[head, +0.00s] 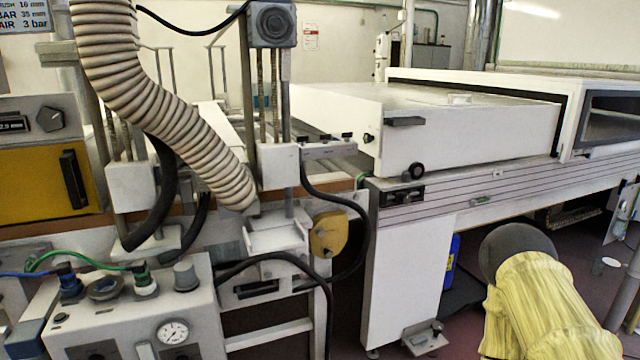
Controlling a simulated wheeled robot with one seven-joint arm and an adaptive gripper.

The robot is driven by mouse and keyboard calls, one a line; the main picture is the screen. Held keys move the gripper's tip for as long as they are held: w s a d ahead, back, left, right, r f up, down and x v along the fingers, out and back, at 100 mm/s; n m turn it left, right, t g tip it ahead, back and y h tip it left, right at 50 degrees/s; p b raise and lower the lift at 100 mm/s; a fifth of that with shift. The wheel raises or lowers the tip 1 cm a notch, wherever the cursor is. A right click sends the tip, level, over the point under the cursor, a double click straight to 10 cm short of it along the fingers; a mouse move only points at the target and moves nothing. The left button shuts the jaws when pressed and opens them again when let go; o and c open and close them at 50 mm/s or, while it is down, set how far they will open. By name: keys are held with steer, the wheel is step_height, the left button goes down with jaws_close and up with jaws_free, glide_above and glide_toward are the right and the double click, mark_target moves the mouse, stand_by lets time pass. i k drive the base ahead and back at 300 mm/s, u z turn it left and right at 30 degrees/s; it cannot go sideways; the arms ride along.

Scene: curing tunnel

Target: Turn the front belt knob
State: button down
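A round black knob (416,170) sits low on the white side panel of the tunnel's entry section, just above the grey striped rail. A smaller black knob (368,138) is on the left end face of the same white housing (470,135). I cannot tell from labels which one is the front belt knob. Neither knob is covered. The angle of each is too small to read. My gripper does not show in the head view.
A ribbed hose (150,105) and black cables hang at the left. A control box (135,325) with a gauge stands at the lower left. A yellow ribbed object (545,310) and a dark grey rounded one (513,248) stand before the rail at lower right.

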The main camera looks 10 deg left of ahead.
mark_target(405, 198)
steer(key=z, duration=0.4)
steer(key=k, duration=0.45)
steer(key=z, duration=0.75)
steer(key=i, duration=0.3)
steer(key=u, duration=1)
steer(key=i, duration=0.85)
steer(key=u, duration=1)
